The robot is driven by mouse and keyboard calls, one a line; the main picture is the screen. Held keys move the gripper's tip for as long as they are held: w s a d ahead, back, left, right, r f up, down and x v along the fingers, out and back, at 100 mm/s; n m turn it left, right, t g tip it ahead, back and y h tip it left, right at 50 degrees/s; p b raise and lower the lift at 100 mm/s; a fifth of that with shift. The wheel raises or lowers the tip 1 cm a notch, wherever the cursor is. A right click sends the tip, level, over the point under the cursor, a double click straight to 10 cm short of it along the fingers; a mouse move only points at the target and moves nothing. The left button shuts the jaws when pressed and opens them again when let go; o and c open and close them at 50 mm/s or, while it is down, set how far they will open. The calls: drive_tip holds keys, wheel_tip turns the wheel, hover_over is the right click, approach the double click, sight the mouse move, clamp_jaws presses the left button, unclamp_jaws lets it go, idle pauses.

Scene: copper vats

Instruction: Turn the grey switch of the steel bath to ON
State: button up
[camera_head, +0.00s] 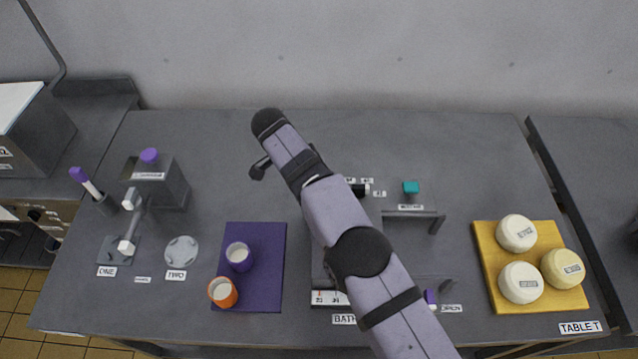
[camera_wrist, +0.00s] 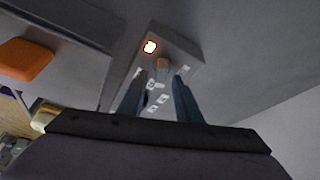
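In the wrist view, a grey control box (camera_wrist: 183,50) carries a small pale, blocky switch (camera_wrist: 162,66), several white labels and a glowing orange-white lamp (camera_wrist: 150,47). My gripper (camera_wrist: 160,82) is open, with its two dark fingers apart and nothing held between them. The switch shows just past the fingertips, between them in the picture. I cannot tell whether a finger touches it, nor read its labels. In the head view, my arm covers most of the steel bath; a front part with a white number strip (camera_head: 329,298) shows above the BATH label (camera_head: 343,320).
A purple mat (camera_head: 268,240) with a purple cup (camera_head: 239,256) and an orange cup (camera_head: 223,292) lies left. A yellow board (camera_head: 489,270) holds three pale rounds. The table's back right is clear.

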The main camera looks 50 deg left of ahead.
drive_tip(key=p+v, duration=0.1)
drive_tip(key=v, duration=0.4)
drive_tip(key=shift+r+p, duration=0.15)
drive_tip(key=shift+p, duration=0.25)
drive_tip(key=p+v, duration=0.2)
drive_tip(key=p, duration=0.1)
